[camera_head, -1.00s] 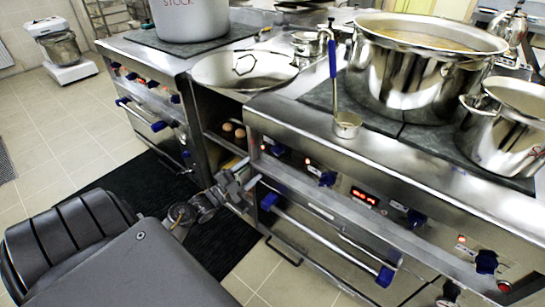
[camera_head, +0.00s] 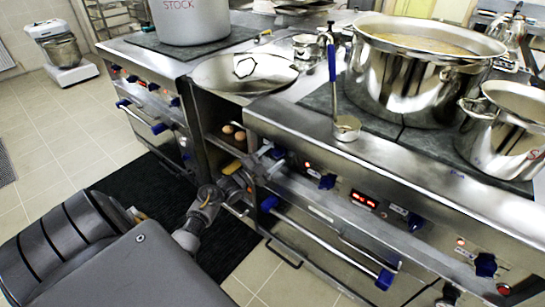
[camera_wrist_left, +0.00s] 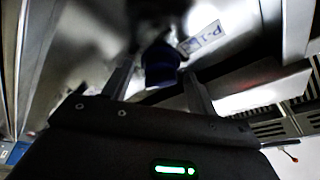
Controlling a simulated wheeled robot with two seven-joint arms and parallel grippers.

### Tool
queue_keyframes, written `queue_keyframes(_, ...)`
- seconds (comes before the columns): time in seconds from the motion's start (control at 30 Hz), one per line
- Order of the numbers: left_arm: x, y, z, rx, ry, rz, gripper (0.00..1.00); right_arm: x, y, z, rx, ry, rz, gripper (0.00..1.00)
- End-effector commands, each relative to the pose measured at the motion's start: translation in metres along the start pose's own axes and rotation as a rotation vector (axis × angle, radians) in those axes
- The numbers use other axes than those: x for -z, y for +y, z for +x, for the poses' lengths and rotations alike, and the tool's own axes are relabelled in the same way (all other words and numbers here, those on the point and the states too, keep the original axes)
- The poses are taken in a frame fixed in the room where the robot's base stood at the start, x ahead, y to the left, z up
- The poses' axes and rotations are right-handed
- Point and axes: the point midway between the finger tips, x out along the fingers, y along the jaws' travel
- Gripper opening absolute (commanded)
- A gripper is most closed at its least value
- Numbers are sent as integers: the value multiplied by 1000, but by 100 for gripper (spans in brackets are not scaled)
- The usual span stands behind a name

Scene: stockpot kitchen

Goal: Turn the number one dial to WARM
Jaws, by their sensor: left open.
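The leftmost blue dial (camera_head: 278,153) on the near stove's front panel is partly covered by my left gripper (camera_head: 265,163) in the head view. In the left wrist view a dark blue dial (camera_wrist_left: 162,66) shows between the fingers of my left gripper (camera_wrist_left: 158,82), beside a small label (camera_wrist_left: 205,38) that seems to read P-1. The fingers are open, one on each side of the dial. I cannot tell whether they touch it. The dial's WARM marking is not readable. My right gripper is not in view.
More blue dials (camera_head: 327,181) and a red display (camera_head: 364,199) run along the same panel. A stove handle rail (camera_head: 325,238) lies below it. Eggs (camera_head: 234,132) sit on a side shelf.

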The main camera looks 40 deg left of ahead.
Motion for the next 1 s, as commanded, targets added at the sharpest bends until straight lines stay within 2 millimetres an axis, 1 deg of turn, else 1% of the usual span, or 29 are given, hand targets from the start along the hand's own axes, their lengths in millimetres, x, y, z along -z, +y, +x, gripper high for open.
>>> queue_keyframes(0.1, 0, 0, 0, 0, 0, 0, 58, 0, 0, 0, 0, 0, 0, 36)
queue_keyframes(0.43, 0, 0, 0, 0, 1, -1, 15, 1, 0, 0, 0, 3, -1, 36)
queue_keyframes(0.77, 1, 1, 0, 14, -2, -49, 14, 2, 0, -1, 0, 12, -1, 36)
queue_keyframes(0.87, 1, 1, 0, 29, -6, -98, 14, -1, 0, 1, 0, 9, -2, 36)
queue_keyframes(1.0, 2, 1, 0, 60, -13, -196, 14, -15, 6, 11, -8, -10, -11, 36)
